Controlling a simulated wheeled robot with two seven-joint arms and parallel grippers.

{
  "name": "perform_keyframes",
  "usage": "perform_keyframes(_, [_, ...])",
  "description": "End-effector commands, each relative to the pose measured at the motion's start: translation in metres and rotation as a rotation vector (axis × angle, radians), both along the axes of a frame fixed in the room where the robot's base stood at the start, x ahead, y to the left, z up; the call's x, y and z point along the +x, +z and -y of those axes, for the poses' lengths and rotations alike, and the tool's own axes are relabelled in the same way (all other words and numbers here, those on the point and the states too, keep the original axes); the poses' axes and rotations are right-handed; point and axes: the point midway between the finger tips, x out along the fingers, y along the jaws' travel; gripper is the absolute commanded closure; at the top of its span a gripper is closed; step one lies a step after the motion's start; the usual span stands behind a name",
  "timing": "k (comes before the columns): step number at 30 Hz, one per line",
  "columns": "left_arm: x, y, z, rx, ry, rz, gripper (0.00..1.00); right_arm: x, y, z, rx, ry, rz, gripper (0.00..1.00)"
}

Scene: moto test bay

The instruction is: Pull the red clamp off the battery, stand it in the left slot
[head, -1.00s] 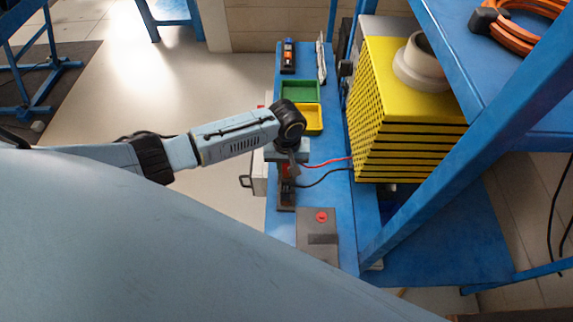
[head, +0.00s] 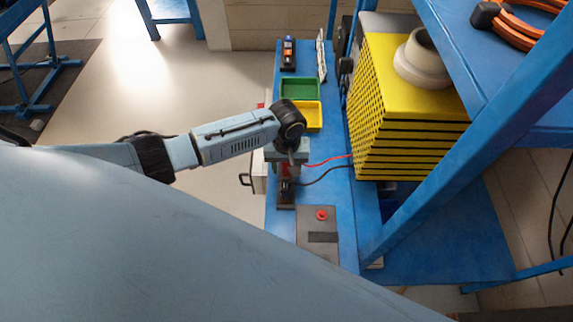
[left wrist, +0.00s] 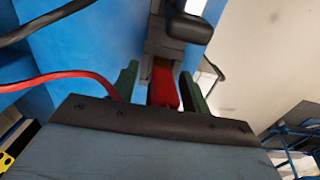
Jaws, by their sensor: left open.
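My left gripper (head: 288,160) is over the blue bench, pointing down. In the left wrist view its two green fingers (left wrist: 160,92) are apart, with the red clamp (left wrist: 163,84) between them. I cannot tell whether they touch it. In the head view the red clamp (head: 285,171) shows only partly under the gripper. A black clamp (left wrist: 188,27) shows beyond it in the left wrist view. The battery under the clamps is mostly hidden, and I cannot make out the left slot. My right gripper is not in view.
A red cable (head: 325,162) and a black cable (head: 325,176) run right, near a yellow slatted unit (head: 400,110). A green bin (head: 300,89) and a yellow bin (head: 314,117) stand behind the gripper. A grey panel with a red button (head: 321,214) lies in front.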

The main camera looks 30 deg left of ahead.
Motion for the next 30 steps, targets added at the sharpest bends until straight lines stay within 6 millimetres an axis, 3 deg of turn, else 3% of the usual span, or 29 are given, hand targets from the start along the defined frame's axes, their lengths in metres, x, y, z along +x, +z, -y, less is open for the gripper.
perform_keyframes(4, [0.0, 0.004, 0.0, 0.0, 0.0, 0.001, 0.53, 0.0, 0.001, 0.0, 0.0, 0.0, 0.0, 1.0])
perform_keyframes(8, [0.0, 0.02, 0.0, -0.001, 0.0, 0.003, 0.53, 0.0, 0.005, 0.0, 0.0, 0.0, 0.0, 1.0])
perform_keyframes(21, [0.0, 0.113, 0.0, -0.001, -0.001, 0.003, 0.53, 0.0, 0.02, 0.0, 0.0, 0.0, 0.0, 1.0])
perform_keyframes(30, [0.0, 0.134, 0.0, 0.0, 0.0, 0.001, 0.53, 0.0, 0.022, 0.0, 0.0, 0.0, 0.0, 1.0])
